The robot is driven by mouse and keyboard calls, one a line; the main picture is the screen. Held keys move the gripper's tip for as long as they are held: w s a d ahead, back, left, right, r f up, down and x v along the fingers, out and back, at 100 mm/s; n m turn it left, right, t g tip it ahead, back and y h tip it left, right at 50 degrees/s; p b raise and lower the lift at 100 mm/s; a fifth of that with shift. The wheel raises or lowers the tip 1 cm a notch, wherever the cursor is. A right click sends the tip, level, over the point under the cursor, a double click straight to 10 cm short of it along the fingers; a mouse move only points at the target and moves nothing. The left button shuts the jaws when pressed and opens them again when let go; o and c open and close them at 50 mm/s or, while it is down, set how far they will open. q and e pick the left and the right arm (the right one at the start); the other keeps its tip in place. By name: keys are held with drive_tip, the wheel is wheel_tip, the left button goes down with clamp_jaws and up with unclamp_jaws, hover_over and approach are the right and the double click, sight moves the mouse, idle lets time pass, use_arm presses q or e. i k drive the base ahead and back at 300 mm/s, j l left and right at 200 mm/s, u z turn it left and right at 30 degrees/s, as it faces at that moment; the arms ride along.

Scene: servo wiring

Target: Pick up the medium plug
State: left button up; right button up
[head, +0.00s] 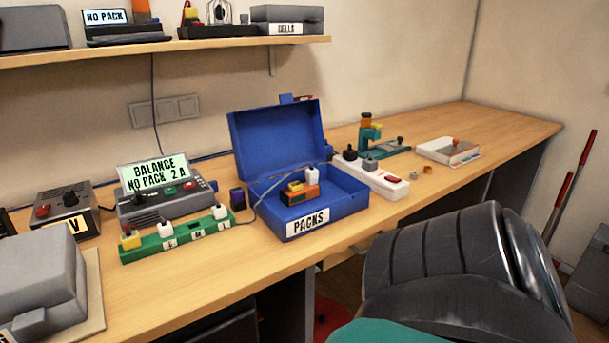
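A green balance board (185,240) lies in front of the grey charger (165,203), with faces marked S, M and what looks like L. A yellow plug (130,241) stands at its left end, a white plug (165,229) beside that, and another white plug (220,211) at its right end. In the open blue case (339,212) sits an orange and black pack (300,193) with a yellow part and a white plug (312,175) at its top. I cannot tell which plug is the medium one. Neither gripper is in view.
A grey lead (262,192) runs near the case. A white power strip (385,184), a teal stand (380,140) and a white tray (437,153) lie to the right. The bench front left of the case is clear.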

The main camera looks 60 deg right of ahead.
sight(311, 173)
drive_tip(key=z, duration=2.1)
drive_tip(key=i+l, duration=0.15)
drive_tip(key=l, duration=0.2)
drive_tip(key=i+l+u, duration=0.1)
drive_tip(key=l, duration=0.2)
drive_tip(key=i+l, duration=0.2)
drive_tip(key=l, duration=0.15)
drive_tip(key=i+l+u, duration=0.1)
drive_tip(key=l, duration=0.25)
